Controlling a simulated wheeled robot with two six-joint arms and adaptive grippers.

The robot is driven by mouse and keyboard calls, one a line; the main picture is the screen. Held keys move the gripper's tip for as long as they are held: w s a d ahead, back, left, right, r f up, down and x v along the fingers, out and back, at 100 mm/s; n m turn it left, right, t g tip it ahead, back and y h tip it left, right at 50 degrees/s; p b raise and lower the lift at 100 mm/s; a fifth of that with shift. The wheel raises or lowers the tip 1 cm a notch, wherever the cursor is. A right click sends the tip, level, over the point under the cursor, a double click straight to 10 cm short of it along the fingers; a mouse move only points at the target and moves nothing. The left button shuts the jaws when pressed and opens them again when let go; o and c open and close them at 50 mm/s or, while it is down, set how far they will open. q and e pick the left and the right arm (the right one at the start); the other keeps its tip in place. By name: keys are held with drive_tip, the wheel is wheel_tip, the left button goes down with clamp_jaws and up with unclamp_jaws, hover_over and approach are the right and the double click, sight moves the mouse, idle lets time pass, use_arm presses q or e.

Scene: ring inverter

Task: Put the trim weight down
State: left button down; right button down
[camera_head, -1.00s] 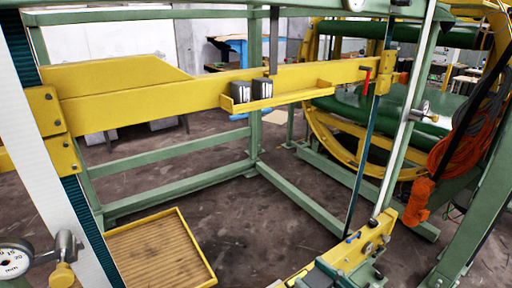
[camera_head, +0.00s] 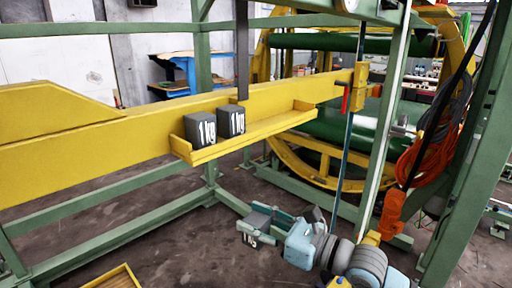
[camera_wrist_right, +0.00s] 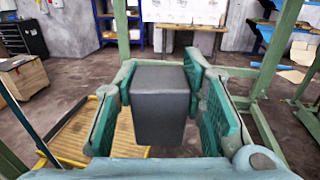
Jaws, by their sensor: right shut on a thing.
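My right gripper (camera_head: 265,224) is shut on a dark grey block-shaped trim weight (camera_head: 258,222), held in the air below the yellow beam, in front of the green frame. White lettering shows on the weight's side. In the right wrist view the weight (camera_wrist_right: 160,105) sits upright between two green pads of the gripper (camera_wrist_right: 162,112). Two similar weights marked 1 kg, a left one (camera_head: 199,131) and a right one (camera_head: 231,122), stand side by side at the left end of a yellow shelf (camera_head: 265,129) on the beam. My left gripper is out of view.
A yellow-rimmed wooden tray (camera_head: 118,278) lies low at the bottom left; it also shows in the wrist view (camera_wrist_right: 70,158). The yellow beam (camera_head: 80,155) crosses above. Green frame rails (camera_head: 110,235) and a post surround the space. The shelf's right part is bare.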

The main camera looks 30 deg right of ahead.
sight(245, 101)
drive_tip(key=w+d+r+h+b, duration=0.1)
drive_tip(key=w+d+r, duration=0.15)
drive_tip(key=r, duration=0.35)
drive_tip(key=w+d+r+b, duration=0.1)
drive_tip(key=d+r, duration=0.3)
drive_tip(key=r, duration=0.2)
drive_tip(key=s+d+r+m+t+h+b, duration=0.1)
drive_tip(key=s+d+r, duration=0.25)
drive_tip(key=r, duration=0.25)
drive_tip(key=s+d+r+m+h+b, duration=0.1)
drive_tip(key=s+d+r, duration=0.1)
drive_tip(key=s+r, duration=0.35)
drive_tip(key=p+x, duration=0.2)
drive_tip(key=x, duration=0.4)
drive_tip(key=r+p+x, duration=0.1)
drive_tip(key=p+x, duration=0.2)
drive_tip(key=x, duration=0.3)
drive_tip(key=d+r+p+x, duration=0.1)
drive_tip(key=p+x, duration=0.2)
drive_tip(key=x, duration=0.4)
drive_tip(key=shift+w, duration=0.3)
drive_tip(key=shift+w+f, duration=0.1)
drive_tip(key=shift+f, duration=1.7)
drive_tip(key=shift+f, duration=0.1)
